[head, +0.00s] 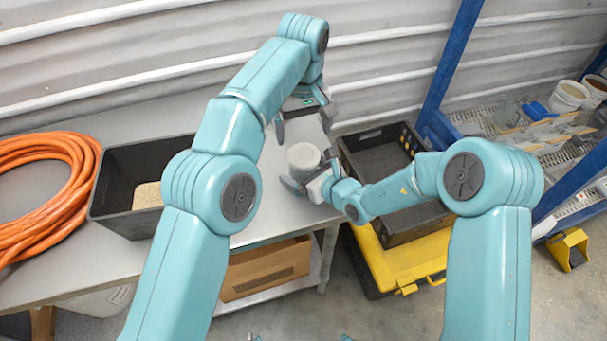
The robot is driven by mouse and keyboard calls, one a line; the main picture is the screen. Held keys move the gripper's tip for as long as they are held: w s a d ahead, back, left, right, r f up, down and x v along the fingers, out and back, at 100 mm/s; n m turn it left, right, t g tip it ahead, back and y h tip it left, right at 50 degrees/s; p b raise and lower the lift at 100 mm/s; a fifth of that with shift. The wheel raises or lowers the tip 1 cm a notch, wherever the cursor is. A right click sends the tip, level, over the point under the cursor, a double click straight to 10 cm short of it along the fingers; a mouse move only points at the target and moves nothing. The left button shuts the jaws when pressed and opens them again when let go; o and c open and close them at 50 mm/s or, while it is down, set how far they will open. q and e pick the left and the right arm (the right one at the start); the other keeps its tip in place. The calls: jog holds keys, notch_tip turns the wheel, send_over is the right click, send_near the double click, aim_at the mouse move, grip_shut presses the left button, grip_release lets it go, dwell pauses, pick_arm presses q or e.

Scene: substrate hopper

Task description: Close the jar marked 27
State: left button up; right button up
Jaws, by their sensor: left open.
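A small pale jar (303,158) stands upright near the right end of the grey workbench (275,228). Its top looks light grey; I cannot tell whether a lid is on it, and no number is readable. My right gripper (308,172) is at the jar from the lower right, with dark fingers on either side of it. I cannot tell whether they press on it. My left gripper (305,124) is open above and behind the jar, pointing down, with nothing visible between its fingers.
A black bin (115,200) with a tan block stands on the bench, beside a coiled orange hose (35,185). A dark crate (405,228) sits on a yellow case (420,260) to the right. A blue-framed rack (448,75) holds white buckets (570,95). A cardboard box (265,270) is under the bench.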

aim_at(303, 155)
jog(key=shift+c, duration=0.3)
grip_shut()
pick_arm(q)
jog(key=n, duration=0.4)
jog(key=shift+n, duration=0.3)
jog(key=shift+f, duration=4.05)
